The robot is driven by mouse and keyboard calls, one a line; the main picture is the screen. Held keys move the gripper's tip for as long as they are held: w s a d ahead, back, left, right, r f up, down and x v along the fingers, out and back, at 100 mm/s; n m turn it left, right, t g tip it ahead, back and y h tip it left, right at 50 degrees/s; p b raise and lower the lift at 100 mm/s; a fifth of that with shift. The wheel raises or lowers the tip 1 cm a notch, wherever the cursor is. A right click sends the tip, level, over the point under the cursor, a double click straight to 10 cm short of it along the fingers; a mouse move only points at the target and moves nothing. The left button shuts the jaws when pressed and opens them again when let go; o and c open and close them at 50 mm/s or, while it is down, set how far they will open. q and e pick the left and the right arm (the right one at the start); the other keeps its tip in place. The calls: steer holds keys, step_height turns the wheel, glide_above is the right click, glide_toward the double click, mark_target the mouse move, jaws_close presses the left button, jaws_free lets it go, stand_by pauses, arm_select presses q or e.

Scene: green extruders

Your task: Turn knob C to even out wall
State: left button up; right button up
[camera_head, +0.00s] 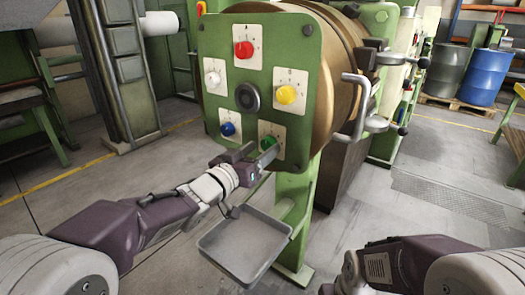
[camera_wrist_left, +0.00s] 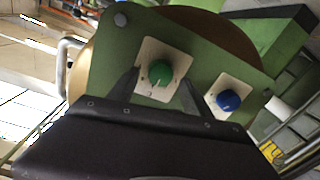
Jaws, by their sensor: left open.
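A green panel (camera_head: 276,90) on the extruder's front carries several coloured knobs on white plates around a dark round button. The green knob (camera_head: 267,141), lower right on the panel, is likely knob C; its letter is not readable. My left gripper (camera_head: 254,157) is open in front of it. In the left wrist view the green knob (camera_wrist_left: 159,72) shows between and beyond the two open fingers (camera_wrist_left: 160,84); I cannot tell whether they touch it. The blue knob (camera_head: 227,129) is to its left in the head view.
The red knob (camera_head: 243,50), yellow knob (camera_head: 287,95) and white knob (camera_head: 212,79) are higher on the panel. A metal handle (camera_head: 356,105) sticks out on the right. A grey tray (camera_head: 245,245) is below my left gripper. Blue barrel (camera_head: 487,76) stands far back.

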arm_select(q)
steer(key=shift+w+d, duration=0.35)
steer(key=shift+w, duration=0.2)
jaws_close()
steer(key=m+b, duration=0.2)
steer(key=m, duration=0.1)
steer(key=shift+f, duration=0.15)
steer(key=shift+m+b, duration=1.45)
steer(key=shift+m, duration=0.95)
